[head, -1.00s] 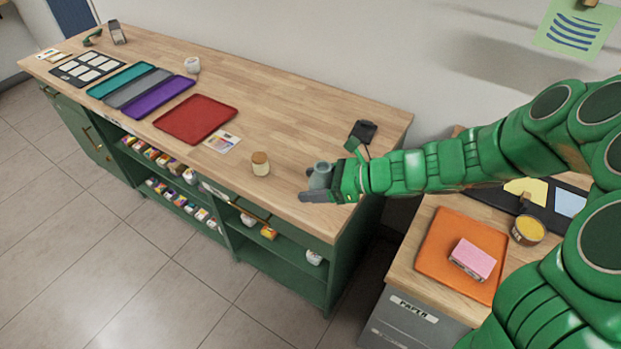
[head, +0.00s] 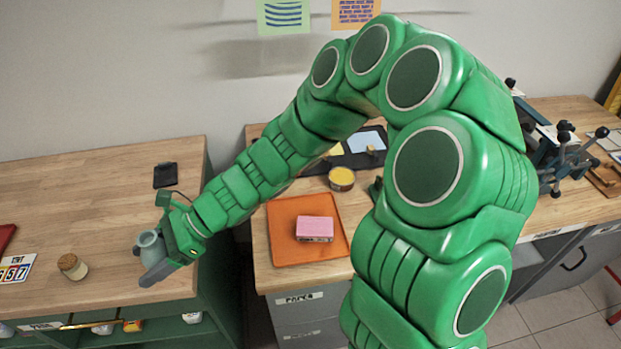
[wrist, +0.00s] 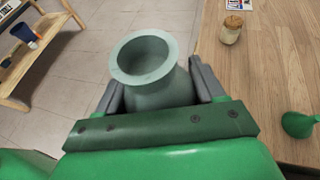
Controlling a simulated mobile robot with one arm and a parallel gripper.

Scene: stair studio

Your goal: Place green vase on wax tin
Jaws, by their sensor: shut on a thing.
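The green vase (head: 149,244), grey-green with a round flared mouth, is held upright in my gripper (head: 162,259) at the front right of the long wooden counter. In the wrist view the vase (wrist: 150,70) sits between the two grey fingers (wrist: 158,92), its open mouth facing the camera. Its base is hidden there. A round tin with a yellow top (head: 342,179), which looks like the wax tin, stands on the separate desk to the right, behind the orange tray. My gripper is well to the left of it.
An orange tray (head: 285,255) with a pink block (head: 315,229) lies before the tin. A dark mat (head: 350,160) is behind it. A gap separates counter and desk. A corked jar (head: 72,267) and dark flat item (head: 165,175) are on the counter.

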